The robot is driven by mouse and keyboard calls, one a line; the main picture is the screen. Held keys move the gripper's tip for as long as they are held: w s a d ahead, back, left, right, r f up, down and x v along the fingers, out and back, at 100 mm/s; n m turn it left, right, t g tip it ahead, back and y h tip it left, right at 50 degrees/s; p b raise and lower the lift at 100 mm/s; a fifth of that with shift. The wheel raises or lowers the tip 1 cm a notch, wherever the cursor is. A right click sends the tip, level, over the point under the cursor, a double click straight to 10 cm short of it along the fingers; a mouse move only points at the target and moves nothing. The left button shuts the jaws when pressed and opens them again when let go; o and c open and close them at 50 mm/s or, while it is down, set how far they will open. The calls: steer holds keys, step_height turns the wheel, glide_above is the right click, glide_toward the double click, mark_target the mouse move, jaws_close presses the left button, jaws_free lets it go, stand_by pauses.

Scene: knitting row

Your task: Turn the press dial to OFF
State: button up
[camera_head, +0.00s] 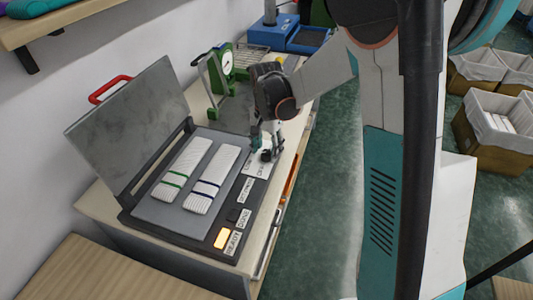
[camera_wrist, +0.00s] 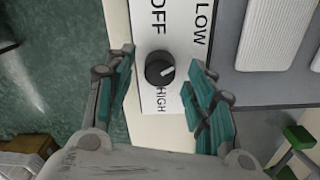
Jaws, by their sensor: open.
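The press (camera_head: 150,213) stands on the workbench with its lid (camera_head: 135,115) raised. Its round black dial (camera_wrist: 160,69) sits on a white label plate (camera_wrist: 150,105) marked OFF, LOW and HIGH. The dial's white mark points right in the wrist view, on the side of LOW and HIGH and away from OFF. My gripper (camera_wrist: 162,60) is open, with a teal-padded finger on either side of the dial and gaps between. In the head view my gripper (camera_head: 265,147) is at the far end of the press's control strip and hides the dial.
Two white knitted pieces (camera_head: 184,165) lie on the press bed. An orange lit READY lamp (camera_head: 222,238) is at the strip's near end. A green scale (camera_head: 226,62) stands behind the press. Bins (camera_head: 495,125) stand across the green floor.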

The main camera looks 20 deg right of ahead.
steer(key=shift+f, duration=0.55)
steer(key=c, duration=1.1)
steer(key=shift+n, duration=0.4)
steer(key=n, duration=0.5)
steer(key=shift+p, duration=0.3)
steer(key=n, duration=0.6)
